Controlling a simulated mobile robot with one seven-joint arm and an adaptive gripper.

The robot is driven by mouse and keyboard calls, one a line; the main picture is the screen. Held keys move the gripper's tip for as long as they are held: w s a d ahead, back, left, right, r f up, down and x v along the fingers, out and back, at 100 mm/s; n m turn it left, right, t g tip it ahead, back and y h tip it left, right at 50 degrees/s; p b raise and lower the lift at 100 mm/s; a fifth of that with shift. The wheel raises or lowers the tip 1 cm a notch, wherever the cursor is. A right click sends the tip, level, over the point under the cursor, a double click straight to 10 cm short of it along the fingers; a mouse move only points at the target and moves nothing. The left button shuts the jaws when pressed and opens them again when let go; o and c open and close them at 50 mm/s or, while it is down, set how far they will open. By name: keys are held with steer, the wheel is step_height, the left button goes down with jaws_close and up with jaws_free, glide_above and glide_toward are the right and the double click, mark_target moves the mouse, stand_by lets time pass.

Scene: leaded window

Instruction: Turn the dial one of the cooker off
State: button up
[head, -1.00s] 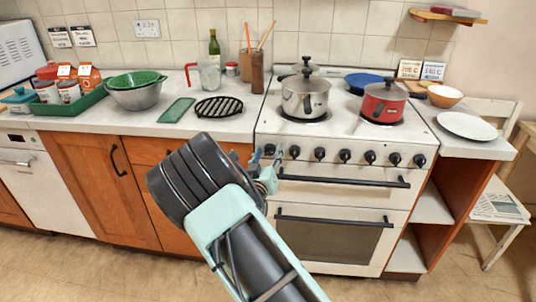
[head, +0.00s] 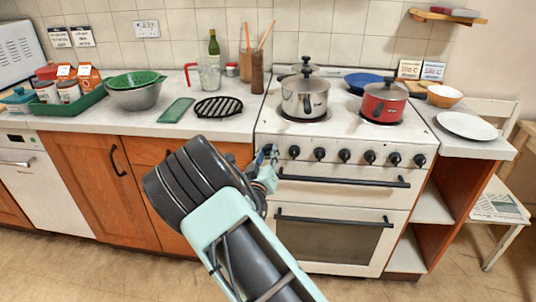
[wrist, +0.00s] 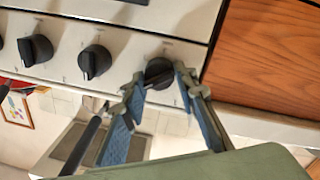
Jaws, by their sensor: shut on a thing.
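The white cooker (head: 345,187) has a row of several black dials along its front. My gripper (head: 267,158) is at the leftmost dial (head: 268,150), which it partly covers in the head view. In the wrist view the picture is turned round, and this dial (wrist: 159,72) is the rightmost one. My gripper's fingertips (wrist: 160,77) are on either side of it, shut on it. The dial's pointer angle is hard to read between the fingers. The neighbouring dials (wrist: 96,61) are clear of the fingers.
A steel pot (head: 305,97) and a red pot (head: 383,102) stand on the hob. Black oven handles (head: 344,180) stick out below the dials. Wooden cupboards (head: 85,185) are to the left. The floor in front is clear.

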steer(key=n, duration=0.5)
steer(key=shift+a+f, duration=0.15)
steer(key=n, duration=0.5)
steer(key=shift+f+n+y, duration=0.1)
steer(key=shift+n+y, duration=0.2)
steer(key=shift+y, duration=0.1)
steer(key=o, duration=1.1)
steer(key=shift+o, duration=0.2)
steer(key=shift+s, duration=0.1)
steer(key=s, duration=1.2)
steer(key=shift+a+f, duration=0.35)
steer(key=shift+w, duration=0.1)
